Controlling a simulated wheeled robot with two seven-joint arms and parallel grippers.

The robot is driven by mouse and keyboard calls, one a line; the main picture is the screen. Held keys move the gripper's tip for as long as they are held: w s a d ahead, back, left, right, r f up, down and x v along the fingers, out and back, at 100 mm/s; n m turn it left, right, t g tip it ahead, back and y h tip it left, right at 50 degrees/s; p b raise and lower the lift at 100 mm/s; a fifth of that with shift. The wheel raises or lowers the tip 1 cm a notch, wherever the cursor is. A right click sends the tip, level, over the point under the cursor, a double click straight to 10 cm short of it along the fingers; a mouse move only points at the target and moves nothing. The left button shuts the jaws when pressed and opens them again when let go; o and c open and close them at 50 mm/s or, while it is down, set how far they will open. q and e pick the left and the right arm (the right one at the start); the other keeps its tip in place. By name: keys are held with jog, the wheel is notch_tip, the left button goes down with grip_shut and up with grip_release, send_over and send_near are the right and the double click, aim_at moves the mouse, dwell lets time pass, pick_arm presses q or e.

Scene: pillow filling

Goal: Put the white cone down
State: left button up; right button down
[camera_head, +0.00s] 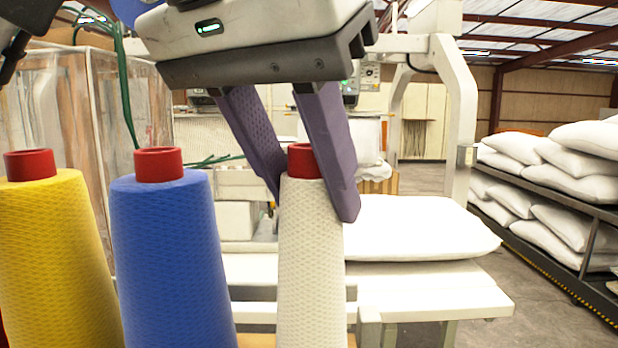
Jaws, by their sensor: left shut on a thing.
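The white cone (311,262) is a tall textured yarn cone with a red top, upright in the middle of the head view. My left gripper (318,205) reaches down from above, with its two purple fingers on either side of the cone's upper part. It is shut on the white cone. The cone's lower end is cut off by the bottom of the view, so I cannot tell whether it touches a surface. My right gripper is not in view.
A blue cone (172,255) and a yellow cone (55,255) stand close together at the left. A white pillow (415,228) lies on a white machine table (435,298) behind. A dark rack (560,215) stacked with several pillows (583,148) stands at the right, with open floor before it.

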pick_arm(q)
jog(key=shift+f, duration=0.15)
jog(key=o, duration=1.3)
jog(key=v, duration=1.2)
jog(key=shift+r, duration=0.2)
